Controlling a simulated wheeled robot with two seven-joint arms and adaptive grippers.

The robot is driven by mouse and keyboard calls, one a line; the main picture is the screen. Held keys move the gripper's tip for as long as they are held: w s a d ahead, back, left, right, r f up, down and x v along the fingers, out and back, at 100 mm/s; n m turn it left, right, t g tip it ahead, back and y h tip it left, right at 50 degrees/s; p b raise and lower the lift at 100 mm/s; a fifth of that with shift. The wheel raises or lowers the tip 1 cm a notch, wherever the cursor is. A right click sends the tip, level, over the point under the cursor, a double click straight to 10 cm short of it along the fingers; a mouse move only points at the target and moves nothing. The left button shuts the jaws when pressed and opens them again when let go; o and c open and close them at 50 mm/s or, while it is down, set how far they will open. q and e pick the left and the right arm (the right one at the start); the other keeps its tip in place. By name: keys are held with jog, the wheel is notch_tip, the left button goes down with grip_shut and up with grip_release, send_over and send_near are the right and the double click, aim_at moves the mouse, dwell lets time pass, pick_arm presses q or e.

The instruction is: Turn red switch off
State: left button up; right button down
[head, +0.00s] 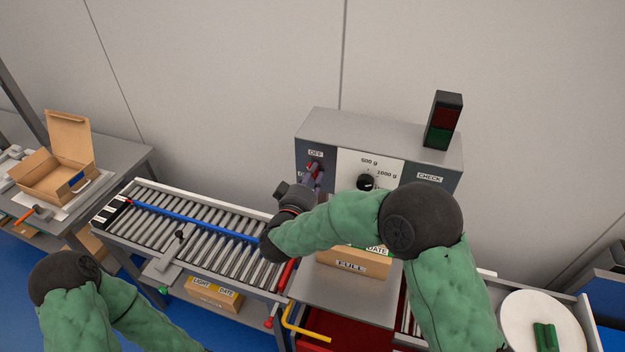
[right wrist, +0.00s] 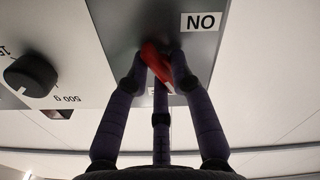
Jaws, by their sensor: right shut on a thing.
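An ON label is partly covered by my right gripper in the head view. It shows upside down in the right wrist view (right wrist: 201,22), beside the switch. My right gripper (head: 314,174) is at the panel, shut on the red switch lever. In the right wrist view its fingers (right wrist: 161,78) close around the red lever (right wrist: 156,62). The lever's exact position is hard to tell. My left gripper is out of view.
A black dial (head: 366,182) sits right of the switch, and a dark lamp box (head: 443,119) stands on top. A roller conveyor (head: 190,225) runs left; an open carton (head: 58,170) stands on a bench.

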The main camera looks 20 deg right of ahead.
jog(key=m+b, duration=0.1)
jog(key=m, duration=0.1)
jog(key=f+m+b, duration=0.1)
jog(key=m+b, duration=0.1)
jog(key=m, duration=0.1)
jog(key=shift+a, duration=0.2)
jog(key=shift+m, duration=0.4)
jog(key=shift+r, duration=0.1)
jog(key=c, duration=1.2)
grip_release()
jog(key=shift+o, duration=0.2)
jog(key=shift+a+r, duration=0.1)
jog(key=shift+r, duration=0.15)
jog(key=v, duration=1.1)
jog(key=shift+s+a, duration=0.2)
jog(key=shift+s, duration=0.15)
